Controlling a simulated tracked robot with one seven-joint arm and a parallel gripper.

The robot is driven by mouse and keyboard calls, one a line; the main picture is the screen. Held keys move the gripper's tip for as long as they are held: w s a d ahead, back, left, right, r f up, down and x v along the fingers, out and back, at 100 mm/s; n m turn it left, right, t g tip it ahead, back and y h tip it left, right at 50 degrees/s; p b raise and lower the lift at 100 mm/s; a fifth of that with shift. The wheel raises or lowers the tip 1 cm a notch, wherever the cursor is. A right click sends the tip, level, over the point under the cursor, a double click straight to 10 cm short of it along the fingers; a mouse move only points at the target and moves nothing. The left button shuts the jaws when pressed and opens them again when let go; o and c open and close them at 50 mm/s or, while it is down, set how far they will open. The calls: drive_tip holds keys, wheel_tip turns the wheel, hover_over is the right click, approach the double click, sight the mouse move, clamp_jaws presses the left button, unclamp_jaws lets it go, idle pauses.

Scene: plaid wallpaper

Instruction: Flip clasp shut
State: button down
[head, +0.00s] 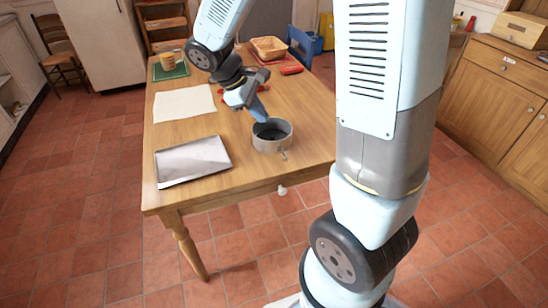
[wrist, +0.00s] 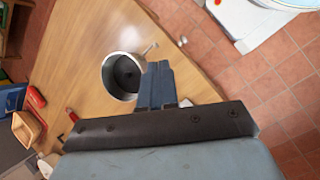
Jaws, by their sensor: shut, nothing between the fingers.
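A round grey metal pan (head: 285,132), like a springform tin, stands near the front right of the wooden table. Its clasp (head: 283,155) juts outward from the front side of its wall. In the wrist view the pan (wrist: 107,76) is seen from above with a dark inside, and the clasp (wrist: 150,48) sticks out from its wall. My gripper (head: 262,118) has its blue fingers shut with nothing between them, above the back left of the pan rim. In the wrist view the fingers (wrist: 155,66) overlap the pan's edge; I cannot tell whether they touch it.
A grey tray (head: 193,160) lies left of the pan, with a pale sheet (head: 184,104) behind it. A basket (head: 269,47), a red item (head: 291,70) and a green board (head: 170,71) with a jar stand farther back. The table's front edge (head: 240,200) is close to the pan.

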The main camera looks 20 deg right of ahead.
drive_tip(key=w+a+f+n+h, duration=0.2)
drive_tip(key=a+f+n, duration=0.1)
drive_tip(key=f, duration=0.4)
drive_tip(key=w+a+f+n+h, duration=0.1)
drive_tip(key=w+a+f+n, duration=0.1)
drive_tip(key=f, duration=0.5)
drive_tip(key=shift+a+f+n+h, duration=0.15)
drive_tip(key=shift+a+n+h, duration=0.3)
drive_tip(key=shift+n, duration=0.45)
drive_tip(key=shift+w, duration=0.1)
drive_tip(key=x, duration=0.9)
drive_tip(key=shift+d+f, duration=0.25)
drive_tip(key=shift+d, duration=2.1)
